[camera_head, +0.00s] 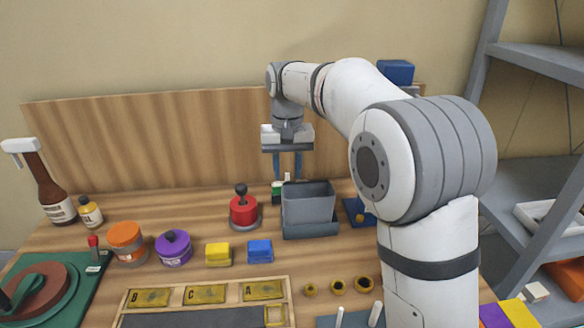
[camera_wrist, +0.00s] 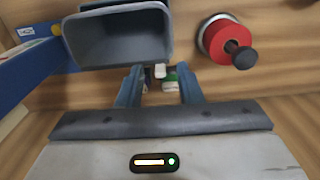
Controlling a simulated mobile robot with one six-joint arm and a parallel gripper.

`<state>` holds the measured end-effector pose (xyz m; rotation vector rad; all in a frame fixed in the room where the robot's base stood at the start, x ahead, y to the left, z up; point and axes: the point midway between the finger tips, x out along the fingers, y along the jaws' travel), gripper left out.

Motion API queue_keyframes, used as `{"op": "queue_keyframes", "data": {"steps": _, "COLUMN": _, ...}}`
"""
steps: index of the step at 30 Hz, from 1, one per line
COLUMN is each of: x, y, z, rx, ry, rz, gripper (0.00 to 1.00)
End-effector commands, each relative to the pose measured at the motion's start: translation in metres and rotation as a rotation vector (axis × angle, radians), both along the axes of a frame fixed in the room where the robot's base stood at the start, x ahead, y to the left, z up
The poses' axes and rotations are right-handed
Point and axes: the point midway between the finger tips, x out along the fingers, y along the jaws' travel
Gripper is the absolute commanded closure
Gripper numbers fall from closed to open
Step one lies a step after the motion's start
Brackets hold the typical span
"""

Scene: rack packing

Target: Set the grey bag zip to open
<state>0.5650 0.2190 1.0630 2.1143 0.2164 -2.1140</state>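The grey bag (camera_head: 308,205) looks like a grey open-topped box with a lower front ledge, standing upright mid-table. In the wrist view its open, empty inside (camera_wrist: 120,38) shows at the top left. I cannot make out a zip for certain. My gripper (camera_head: 287,176) points down just behind and left of the bag's back edge. In the wrist view its two blue fingers (camera_wrist: 160,74) are apart. A small white piece (camera_wrist: 160,71) and a green-and-white item (camera_wrist: 171,83) show in the gap between them; I cannot tell if either is touched.
A red-based joystick (camera_head: 243,210) stands left of the bag. Yellow (camera_head: 218,254) and blue (camera_head: 260,250) blocks lie in front, beside purple (camera_head: 173,248) and orange (camera_head: 126,241) jars. A blue tray (camera_head: 353,209) is close on the right. A wooden panel (camera_head: 150,140) stands behind.

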Motion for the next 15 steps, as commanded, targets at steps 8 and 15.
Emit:
{"op": "queue_keyframes", "data": {"steps": 8, "x": 0.001, "y": 0.000, "z": 0.021, "rx": 0.002, "ry": -0.003, "rz": 0.000, "gripper": 0.67}}
{"op": "queue_keyframes", "data": {"steps": 15, "x": 0.002, "y": 0.000, "z": 0.062, "rx": 0.002, "ry": -0.003, "rz": 0.000, "gripper": 0.67}}
